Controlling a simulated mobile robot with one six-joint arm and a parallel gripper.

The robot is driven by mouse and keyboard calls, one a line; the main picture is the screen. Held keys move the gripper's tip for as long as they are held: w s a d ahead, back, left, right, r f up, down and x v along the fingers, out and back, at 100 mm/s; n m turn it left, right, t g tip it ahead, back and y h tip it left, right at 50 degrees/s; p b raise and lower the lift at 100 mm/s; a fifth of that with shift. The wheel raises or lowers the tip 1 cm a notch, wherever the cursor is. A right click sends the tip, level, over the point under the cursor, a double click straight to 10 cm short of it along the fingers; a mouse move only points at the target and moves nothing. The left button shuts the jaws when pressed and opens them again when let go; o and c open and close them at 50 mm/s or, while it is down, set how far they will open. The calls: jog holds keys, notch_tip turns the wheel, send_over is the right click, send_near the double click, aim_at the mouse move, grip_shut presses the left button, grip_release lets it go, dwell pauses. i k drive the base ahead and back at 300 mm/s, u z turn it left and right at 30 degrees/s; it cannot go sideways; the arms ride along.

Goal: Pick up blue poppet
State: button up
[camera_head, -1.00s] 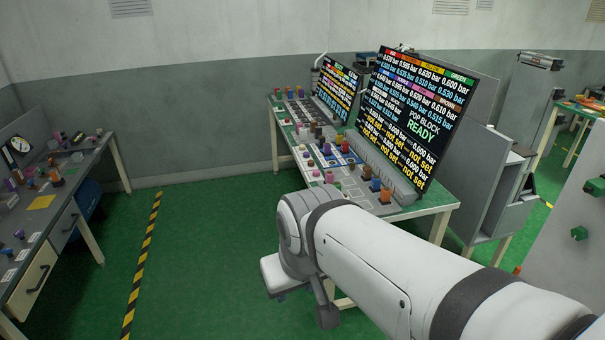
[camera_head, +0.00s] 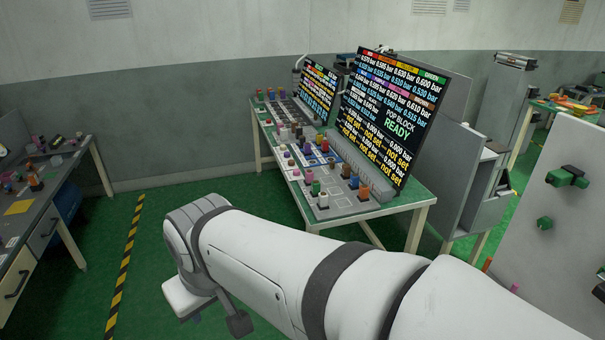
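The work table (camera_head: 405,205) stands right of centre with several small coloured poppets on it. A small dark blue piece (camera_head: 354,182) stands near its front right, between a green and an orange one; it looks like a blue poppet, but it is too small to be sure. My arm reaches in from the lower right. My gripper (camera_head: 205,305) hangs at its far end over the green floor, left of the table and well apart from the poppets.
Two display screens (camera_head: 392,115) stand along the table's back; the larger reads POP BLOCK READY. A grey bench (camera_head: 45,215) with drawers and small parts is at left. A striped floor line (camera_head: 125,265) crosses open floor. A pale panel (camera_head: 560,235) with green knobs is at right.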

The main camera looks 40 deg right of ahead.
aim_at(354, 184)
jog(key=z, duration=0.05)
jog(key=i, duration=2.6)
jog(key=z, duration=3.2)
jog(key=i, duration=0.95)
jog(key=z, duration=0.05)
